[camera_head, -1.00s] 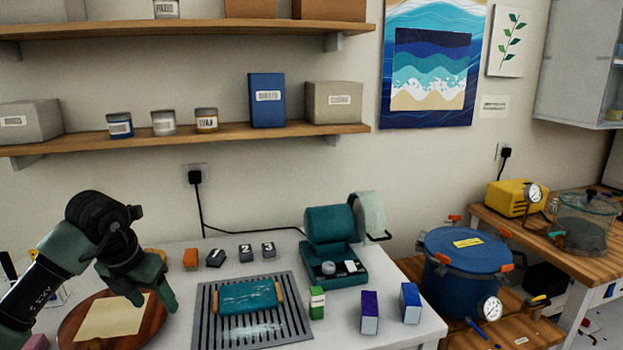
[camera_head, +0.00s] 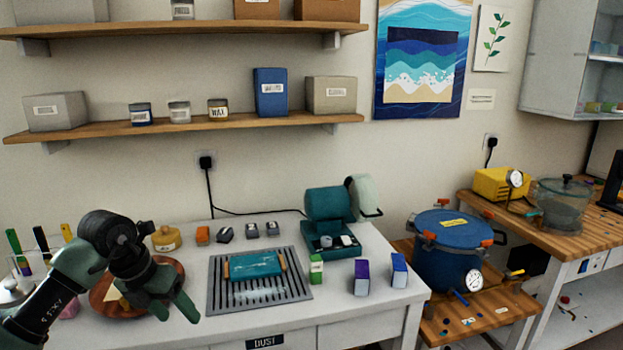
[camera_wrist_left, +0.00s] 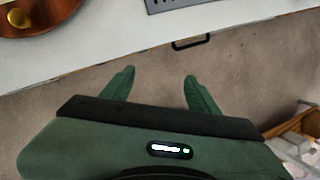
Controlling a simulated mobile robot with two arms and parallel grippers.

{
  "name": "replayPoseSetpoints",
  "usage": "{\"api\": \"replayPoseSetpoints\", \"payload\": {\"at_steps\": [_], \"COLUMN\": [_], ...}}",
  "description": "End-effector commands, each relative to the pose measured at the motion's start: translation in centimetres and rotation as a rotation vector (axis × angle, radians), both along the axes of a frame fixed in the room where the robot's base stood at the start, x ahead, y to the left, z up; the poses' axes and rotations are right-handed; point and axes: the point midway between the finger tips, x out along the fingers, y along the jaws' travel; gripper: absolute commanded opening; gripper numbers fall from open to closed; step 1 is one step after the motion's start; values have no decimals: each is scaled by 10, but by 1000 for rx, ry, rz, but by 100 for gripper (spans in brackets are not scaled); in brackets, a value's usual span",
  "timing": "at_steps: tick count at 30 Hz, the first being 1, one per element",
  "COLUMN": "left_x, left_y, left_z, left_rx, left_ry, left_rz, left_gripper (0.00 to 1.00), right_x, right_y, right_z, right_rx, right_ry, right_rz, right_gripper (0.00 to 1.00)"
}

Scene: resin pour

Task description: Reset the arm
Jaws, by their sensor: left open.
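My left gripper (camera_head: 178,306) is open and empty in the head view, in front of the round wooden board at the left end of the white table. In the left wrist view its two green fingers (camera_wrist_left: 151,88) are spread apart, with nothing between them but the floor beyond the table's front edge. My right gripper is not in view.
The wooden board (camera_head: 103,299) is partly hidden by my left arm. A teal tray (camera_head: 255,264) sits on a grey grate (camera_head: 218,293). Small boxes, including a purple one (camera_head: 361,278), stand to its right. A blue pressure pot (camera_head: 440,262) stands further right.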

Motion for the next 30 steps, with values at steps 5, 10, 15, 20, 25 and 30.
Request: {"api": "replayPoseSetpoints", "payload": {"at_steps": [5, 10, 15, 20, 25, 30], "left_x": [0, -2, 2, 14, -11, -75], "left_y": [-39, -94, -149, -142, -98, -61], "left_z": [-31, -68, -118, -203, -314, -418], "left_rx": [-186, -485, -963, -1372, -1499, -1455], "left_ry": [40, 94, 168, 218, 236, 253], "left_rz": [-28, -9, 207, 726, 1271, 1727], "left_gripper": [60, 60, 60, 60, 60, 60], "right_x": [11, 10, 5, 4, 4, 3], "right_y": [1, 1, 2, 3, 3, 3], "right_z": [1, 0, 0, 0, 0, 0], "right_rx": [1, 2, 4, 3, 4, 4], "right_ry": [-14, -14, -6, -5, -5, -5], "right_rz": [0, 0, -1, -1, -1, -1], "right_gripper": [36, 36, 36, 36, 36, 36]}}
